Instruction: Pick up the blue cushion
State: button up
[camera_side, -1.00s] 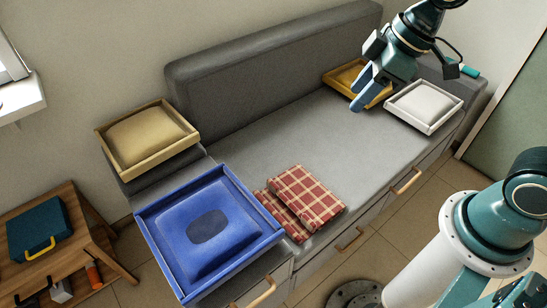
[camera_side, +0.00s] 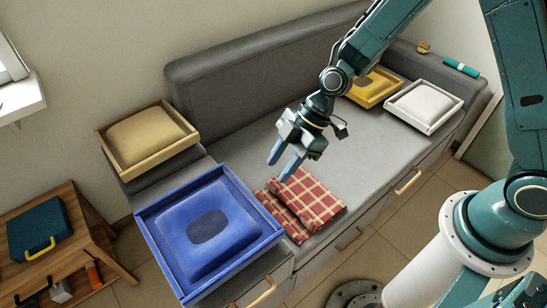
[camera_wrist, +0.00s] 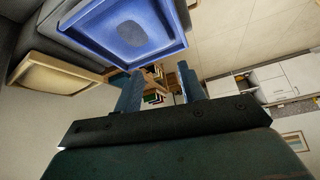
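The blue cushion (camera_side: 205,235) lies in a blue square tray (camera_side: 268,238) at the front left end of the grey sofa. It has a darker oval patch in its middle. In the wrist view the blue cushion (camera_wrist: 118,28) shows at the top, beyond my fingers. My gripper (camera_side: 281,170) hangs above the sofa seat, to the right of and above the cushion, near the folded plaid blanket. Its two blue fingers are apart with nothing between them, as the wrist view (camera_wrist: 160,90) also shows.
A red plaid blanket (camera_side: 305,200) lies folded on the seat beside the blue tray. A beige cushion (camera_side: 146,137) in a tray sits at the left end. Yellow (camera_side: 375,85) and white (camera_side: 424,104) cushions sit at the right. A wooden side table (camera_side: 75,218) stands at the left.

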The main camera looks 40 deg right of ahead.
jog(key=s+a+f+n+y, duration=0.1)
jog(key=a+f, duration=0.2)
jog(key=f, duration=0.4)
jog(key=s+a+f+n+g+y, duration=0.1)
jog(key=s+a+f, duration=0.1)
jog(key=f, duration=0.5)
jog(key=shift+a+f+n, duration=0.3)
jog(key=shift+a+f, duration=0.05)
jog(key=shift+a, duration=0.2)
jog(key=shift+a, duration=0.1)
send_near(238, 263)
jog(key=shift+x, duration=1.95)
jog(key=shift+x, duration=2.6)
grip_shut()
